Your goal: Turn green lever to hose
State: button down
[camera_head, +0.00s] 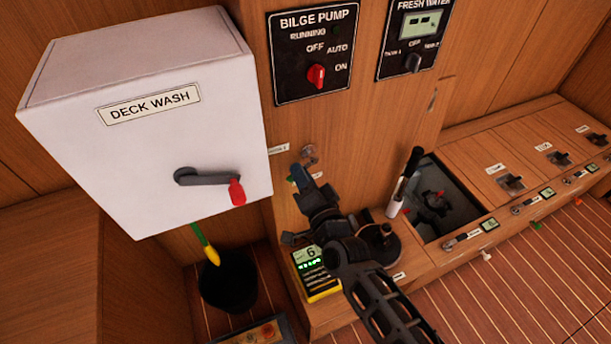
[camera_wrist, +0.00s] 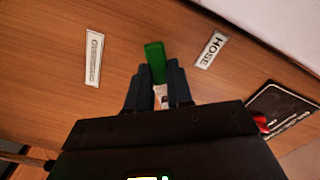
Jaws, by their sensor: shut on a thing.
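The green lever (camera_wrist: 154,62) sticks out beyond my fingertips in the wrist view. It lies between the HOSE label (camera_wrist: 210,50) on the right and another label (camera_wrist: 94,57) on the left, whose text is hard to read. My gripper (camera_wrist: 158,93) is shut on the lever, one dark finger on each side, and hides its base. In the head view my gripper (camera_head: 303,178) is at the wooden panel below the bilge pump plate, and only a sliver of green (camera_head: 292,181) shows there.
The white DECK WASH box (camera_head: 150,120) with a red-tipped handle stands out left of my gripper. The bilge pump panel (camera_head: 312,52) is above. An open hatch (camera_head: 440,205) lies to the right, and a black bucket (camera_head: 228,285) stands below left.

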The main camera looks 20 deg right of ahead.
jog(key=m, duration=0.2)
jog(key=r+m, duration=0.1)
jog(key=shift+a+r, duration=0.1)
jog(key=shift+a, duration=0.15)
jog(key=shift+r+m, duration=0.25)
jog(key=shift+m, duration=0.6)
jog(key=shift+r+m, duration=0.25)
jog(key=shift+m, duration=0.6)
jog(key=c, duration=1)
grip_release()
jog(key=s, duration=0.8)
